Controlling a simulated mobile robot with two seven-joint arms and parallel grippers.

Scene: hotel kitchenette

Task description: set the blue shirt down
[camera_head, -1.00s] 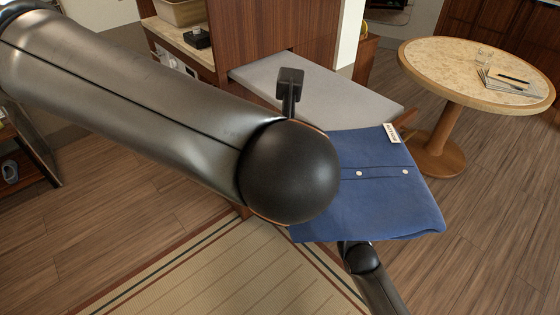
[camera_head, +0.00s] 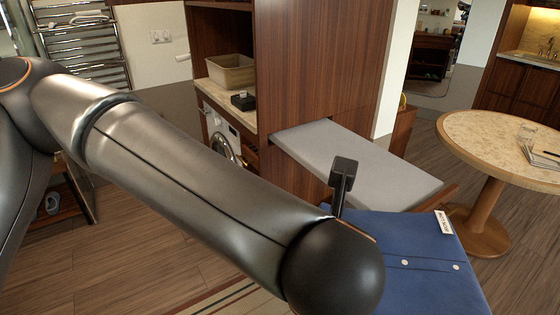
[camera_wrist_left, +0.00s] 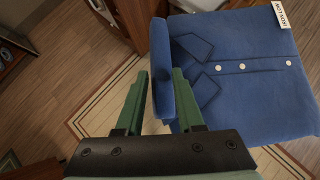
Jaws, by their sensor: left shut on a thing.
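The blue shirt (camera_head: 425,285) is folded, with white buttons and a white tag. It is at the bottom right of the head view, cut off by the lower edge, and fills the upper right of the left wrist view (camera_wrist_left: 240,95). My left gripper (camera_wrist_left: 160,78) has green fingers on either side of the shirt's folded edge and is shut on it. In the head view my left arm hides that gripper. My right gripper is not in view.
A grey padded board (camera_head: 355,165) juts from the wooden cabinet (camera_head: 300,70), just beyond the shirt; I cannot tell whether they touch. A round table (camera_head: 490,145) stands at the right. A shelf with a beige bin (camera_head: 232,73) is behind. A striped rug lies below.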

